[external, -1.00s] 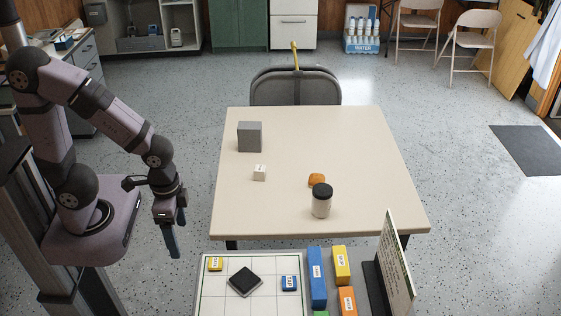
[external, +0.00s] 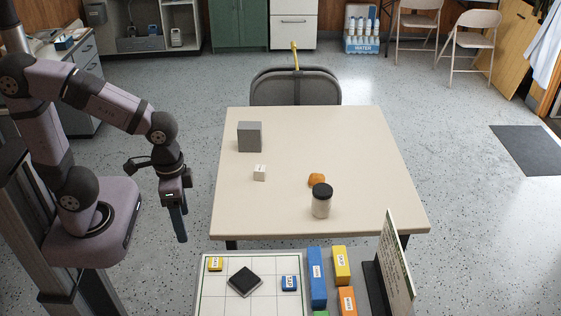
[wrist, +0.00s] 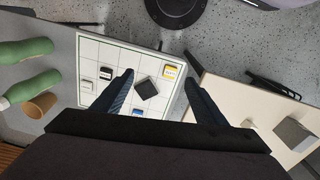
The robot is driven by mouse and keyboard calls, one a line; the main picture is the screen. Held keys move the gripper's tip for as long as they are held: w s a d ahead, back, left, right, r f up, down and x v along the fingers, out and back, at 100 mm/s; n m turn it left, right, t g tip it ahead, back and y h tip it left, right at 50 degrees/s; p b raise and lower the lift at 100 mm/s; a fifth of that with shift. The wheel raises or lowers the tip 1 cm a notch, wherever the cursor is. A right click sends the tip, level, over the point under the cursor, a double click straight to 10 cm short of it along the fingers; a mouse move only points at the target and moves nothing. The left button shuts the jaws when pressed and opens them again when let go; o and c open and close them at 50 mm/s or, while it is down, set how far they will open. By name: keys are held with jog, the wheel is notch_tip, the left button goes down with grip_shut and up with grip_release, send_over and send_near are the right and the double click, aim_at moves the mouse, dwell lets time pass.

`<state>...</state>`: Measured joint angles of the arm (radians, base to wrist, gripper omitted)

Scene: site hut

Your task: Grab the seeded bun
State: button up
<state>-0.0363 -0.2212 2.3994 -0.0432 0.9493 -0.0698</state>
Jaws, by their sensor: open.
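The bun (external: 316,179) is a small orange-brown rounded lump on the cream table (external: 350,135), right of its middle. It is partly hidden by a jar with a black lid (external: 321,203) standing just in front of it. Seeds are too small to make out. My gripper (external: 182,222) points down, left of the table and well away from the bun. In the wrist view my gripper (wrist: 158,79) has its two fingers apart with nothing held between them. The bun does not show in the wrist view.
A grey block (external: 249,137) and a small white cube (external: 259,173) stand on the table's left part. In front is a gridded white board (external: 217,290) with small blocks, beside blue (external: 317,278) and yellow blocks and an upright sign (external: 396,262). The table's right side is clear.

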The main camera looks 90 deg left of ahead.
jog(key=w+a+n+t+h+b, duration=0.1)
jog(key=w+a+n+b, duration=0.15)
jog(key=w+n, duration=0.4)
jog(key=w+a+n+t+h+b, duration=0.1)
jog(key=w+a+n+b, duration=0.2)
jog(key=w, duration=0.6)
jog(key=n+t+b, duration=1.1)
jog(key=n+b, duration=0.3)
jog(key=n, duration=0.8)
send_over(311, 175)
jog(key=s+a, duration=0.2)
jog(key=s, duration=0.4)
jog(key=shift+h, duration=0.3)
jog(key=f, duration=1.8)
jog(key=shift+w+d+f, duration=0.15)
jog(key=shift+w+d, duration=0.05)
jog(key=shift+d, duration=0.1)
jog(key=shift+x, duration=1.1)
jog(key=w+f, duration=0.1)
jog(key=w+d+f, duration=0.1)
jog(key=shift+w+d, duration=0.15)
jog(key=shift+w, duration=0.15)
jog(key=shift+x, duration=0.9)
jog(key=shift+r, duration=0.1)
